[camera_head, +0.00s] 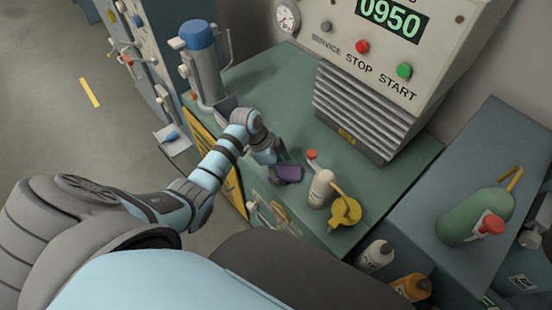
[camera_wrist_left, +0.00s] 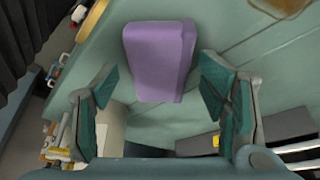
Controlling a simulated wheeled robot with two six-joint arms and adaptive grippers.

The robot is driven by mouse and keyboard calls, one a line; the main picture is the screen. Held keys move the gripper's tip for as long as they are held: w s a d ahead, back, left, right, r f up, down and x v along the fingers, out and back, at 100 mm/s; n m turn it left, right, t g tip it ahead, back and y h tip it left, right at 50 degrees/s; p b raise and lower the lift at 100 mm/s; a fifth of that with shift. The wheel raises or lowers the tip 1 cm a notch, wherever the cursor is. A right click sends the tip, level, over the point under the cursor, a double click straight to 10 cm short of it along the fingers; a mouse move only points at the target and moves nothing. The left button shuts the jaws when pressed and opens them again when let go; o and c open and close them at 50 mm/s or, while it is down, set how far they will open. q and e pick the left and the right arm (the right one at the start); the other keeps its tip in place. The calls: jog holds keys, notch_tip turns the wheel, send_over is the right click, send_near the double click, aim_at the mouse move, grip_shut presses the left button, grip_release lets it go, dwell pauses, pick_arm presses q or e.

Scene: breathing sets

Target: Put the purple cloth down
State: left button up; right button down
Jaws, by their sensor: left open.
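The purple cloth (camera_head: 288,174) is a folded block on the green bench top (camera_head: 275,95), near its front edge. It shows whole in the left wrist view (camera_wrist_left: 155,60), between and just beyond the finger pads, with a gap on both sides. My left gripper (camera_head: 272,161) is right beside the cloth in the head view, and part of it is hidden behind its own wrist. The left wrist view shows its two green-padded fingers (camera_wrist_left: 160,88) spread wide with nothing gripped. My right gripper is not in view.
A cream bottle (camera_head: 320,189) with a red cap and a yellow item (camera_head: 346,211) stand close right of the cloth. A grey machine (camera_head: 400,60) with buttons stands behind. A blue-topped cylinder (camera_head: 202,65) stands at the bench's left. Bench behind the gripper is clear.

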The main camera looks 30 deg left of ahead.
pick_arm(q)
jog(key=p+v, duration=0.1)
jog(key=v, duration=1.1)
jog(key=shift+p, duration=0.35)
jog(key=shift+d, duration=0.1)
